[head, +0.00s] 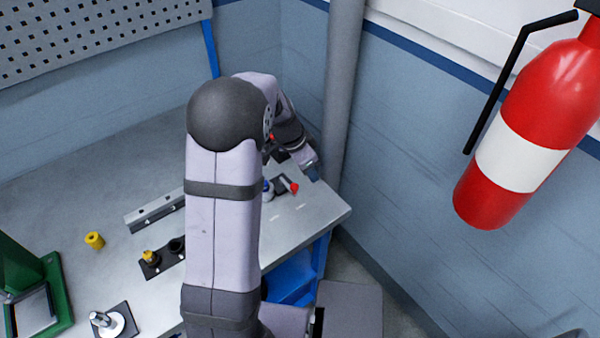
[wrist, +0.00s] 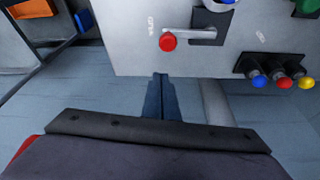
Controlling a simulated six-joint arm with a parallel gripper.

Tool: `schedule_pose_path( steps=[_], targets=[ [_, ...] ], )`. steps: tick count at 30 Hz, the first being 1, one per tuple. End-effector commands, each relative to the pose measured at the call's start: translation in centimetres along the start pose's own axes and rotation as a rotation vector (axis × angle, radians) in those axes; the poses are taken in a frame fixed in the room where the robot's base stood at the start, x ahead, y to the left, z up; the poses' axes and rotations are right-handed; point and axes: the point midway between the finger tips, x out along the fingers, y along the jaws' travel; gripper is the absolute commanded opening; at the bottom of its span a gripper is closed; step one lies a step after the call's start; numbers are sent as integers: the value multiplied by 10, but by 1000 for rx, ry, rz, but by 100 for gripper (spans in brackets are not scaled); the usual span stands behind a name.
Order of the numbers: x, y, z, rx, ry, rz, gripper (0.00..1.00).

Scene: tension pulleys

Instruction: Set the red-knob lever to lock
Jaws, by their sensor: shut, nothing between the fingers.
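The lever's red knob (wrist: 168,42) shows in the wrist view. Its grey arm (wrist: 190,35) runs right from the knob to a dark base plate (wrist: 211,24), so the lever points left there. The red knob also shows in the head view (head: 294,187), near the table's right corner. Pale labels lie on the table on either side of the lever, too small to read. My gripper (wrist: 160,77) is shut and empty, with its dark fingertips a little below the red knob in the wrist view and apart from it. In the head view my gripper (head: 314,173) is beside the knob.
Several coloured knobs on a dark block (wrist: 268,66) stand right of the lever in the wrist view. A yellow cylinder (head: 95,240) and a metal rail (head: 155,212) are on the table (head: 70,190). A grey pipe (head: 343,90) rises behind the table corner; a fire extinguisher (head: 520,150) hangs right.

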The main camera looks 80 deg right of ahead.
Motion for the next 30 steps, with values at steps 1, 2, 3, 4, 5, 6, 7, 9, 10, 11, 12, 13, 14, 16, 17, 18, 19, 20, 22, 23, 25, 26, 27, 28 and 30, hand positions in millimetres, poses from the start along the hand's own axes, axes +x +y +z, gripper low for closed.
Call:
schedule_pose_path(
  steps=[1,2,3,4,5,6,7,9,10,11,12,13,14,16,17,18,19,20,22,23,25,26,27,28,30],
  targets=[
    [-8,-1,7,-7,1,-2,0],
    [-8,-1,11,-7,1,-3,0],
    [-9,-1,16,-6,1,-4,0],
    [-9,-1,18,-6,1,-3,0],
    [-10,-1,20,-5,2,-3,0],
    [-10,-1,24,-5,2,-3,0],
    [-10,-1,26,-5,1,-2,0],
    [-10,-1,29,-3,2,-4,0],
    [-10,-2,30,-3,2,-4,0],
    [-10,-2,31,-3,2,-4,0],
    [-10,-1,31,-3,2,-4,0],
    [-10,-1,32,-3,2,-4,0],
    [-10,-1,32,-2,2,-4,0],
    [-9,-1,32,-2,3,-4,0],
    [-9,-1,32,-2,3,-4,0],
    [-9,-1,32,-2,2,-4,0],
    [-9,-1,32,-2,3,-4,0],
    [-9,-1,32,-2,2,-4,0],
    [-9,-1,32,-2,2,-4,0],
    [-9,-1,32,-1,2,-4,0],
    [-9,-1,32,3,3,-2,0],
    [-9,-1,33,6,3,-1,0],
    [-9,-1,33,11,3,1,0],
    [-9,-1,34,17,3,2,0],
    [-8,-1,35,32,3,7,0]
  ],
)
